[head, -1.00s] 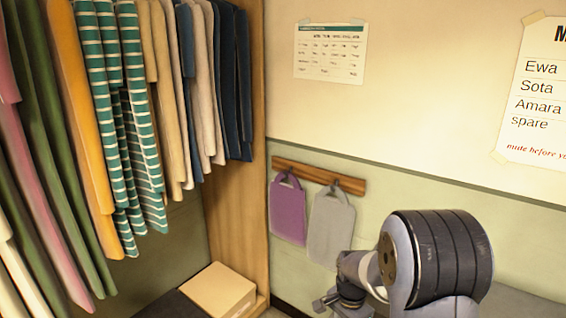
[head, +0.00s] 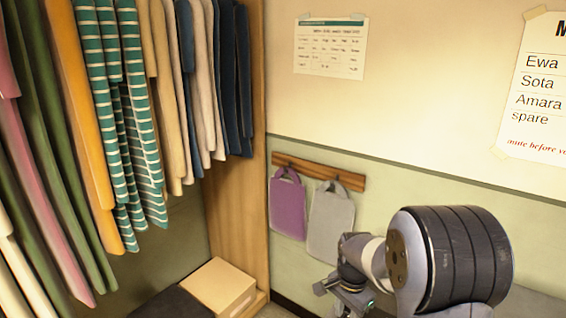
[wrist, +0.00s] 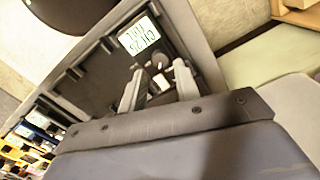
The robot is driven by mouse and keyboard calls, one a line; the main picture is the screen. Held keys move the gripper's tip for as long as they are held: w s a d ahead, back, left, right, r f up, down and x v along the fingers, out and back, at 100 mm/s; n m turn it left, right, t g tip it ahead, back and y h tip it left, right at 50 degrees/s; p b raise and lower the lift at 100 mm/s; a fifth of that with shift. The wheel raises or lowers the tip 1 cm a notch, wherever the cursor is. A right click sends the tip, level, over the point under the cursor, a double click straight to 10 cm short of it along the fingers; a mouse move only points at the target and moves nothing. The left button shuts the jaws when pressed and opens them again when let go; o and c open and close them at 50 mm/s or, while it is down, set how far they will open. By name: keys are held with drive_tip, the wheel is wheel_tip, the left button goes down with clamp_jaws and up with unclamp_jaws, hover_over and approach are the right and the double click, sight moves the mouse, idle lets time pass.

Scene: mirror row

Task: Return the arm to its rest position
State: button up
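My arm (head: 455,258) shows at the lower right of the head view, with its big dark joint nearest the camera. My gripper (head: 335,292) hangs at the bottom of the head view, in front of the wall and below the grey bag; part of it is cut off by the frame's edge. In the wrist view my gripper (wrist: 160,74) has its two grey fingers apart. I see nothing clearly held between them; a small round knob and a white piece show there, seemingly in the dark tray (wrist: 85,75) behind.
Clothes (head: 125,110) hang on the left. A cardboard box (head: 222,286) stands below them. A purple bag (head: 287,205) and a grey bag (head: 331,222) hang from a wooden peg rail (head: 318,172). The wrist view shows a white label (wrist: 139,36) and colourful items (wrist: 25,140).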

wheel_tip(320, 180, down, 4)
drive_tip(key=shift+r, duration=0.1)
drive_tip(key=shift+w+r+n, duration=0.1)
drive_tip(key=shift+n, duration=0.2)
drive_tip(key=n+p, duration=0.2)
drive_tip(key=n, duration=0.5)
drive_tip(key=shift+r, duration=0.45)
wheel_tip(320, 180, up, 10)
drive_tip(key=shift+f, duration=0.1)
